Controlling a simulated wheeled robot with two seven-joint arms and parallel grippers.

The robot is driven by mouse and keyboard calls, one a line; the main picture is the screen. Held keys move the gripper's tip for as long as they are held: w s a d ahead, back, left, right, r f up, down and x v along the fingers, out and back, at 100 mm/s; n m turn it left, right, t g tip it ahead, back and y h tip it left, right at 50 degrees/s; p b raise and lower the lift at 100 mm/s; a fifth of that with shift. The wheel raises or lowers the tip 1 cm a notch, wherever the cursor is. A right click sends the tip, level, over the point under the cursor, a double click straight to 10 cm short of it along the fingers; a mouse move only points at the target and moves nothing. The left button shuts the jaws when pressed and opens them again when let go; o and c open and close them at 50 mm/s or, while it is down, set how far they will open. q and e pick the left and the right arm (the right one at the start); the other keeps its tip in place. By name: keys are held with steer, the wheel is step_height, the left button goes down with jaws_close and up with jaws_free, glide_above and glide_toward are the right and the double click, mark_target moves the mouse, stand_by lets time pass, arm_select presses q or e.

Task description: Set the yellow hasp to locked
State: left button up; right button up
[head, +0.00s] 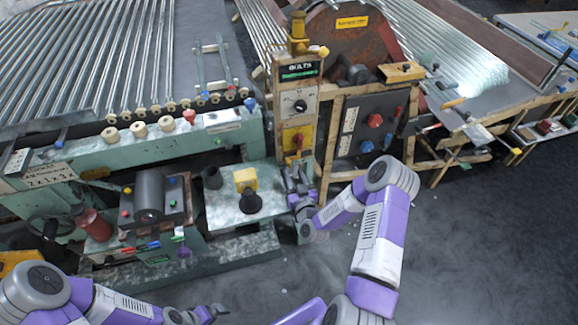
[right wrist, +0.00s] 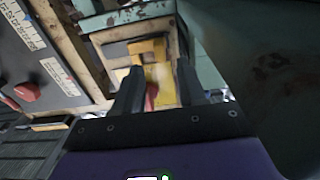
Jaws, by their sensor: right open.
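The yellow hasp (head: 291,139) is on the lower front of the upright wooden-framed control post, with a red part (head: 299,143) on it. In the right wrist view the yellow plate (right wrist: 160,72) shows ahead between the fingers, with the red part (right wrist: 151,96) low between them. My right gripper (head: 295,169) is open, just below and in front of the hasp; the wrist view (right wrist: 152,88) shows no clear contact. Whether the hasp is locked cannot be told. My left gripper (head: 212,312) is low at the bottom edge, far from the hasp, its jaws unclear.
A black dial (head: 300,106) sits above the hasp on the post. A dark panel with blue and red knobs (head: 375,120) stands to the right. The floor (head: 470,240) at right is clear.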

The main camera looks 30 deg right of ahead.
mark_target(290, 165)
steer(key=shift+b+x, duration=0.4)
steer(key=shift+x, duration=1.9)
steer(key=shift+c, duration=0.3)
jaws_close()
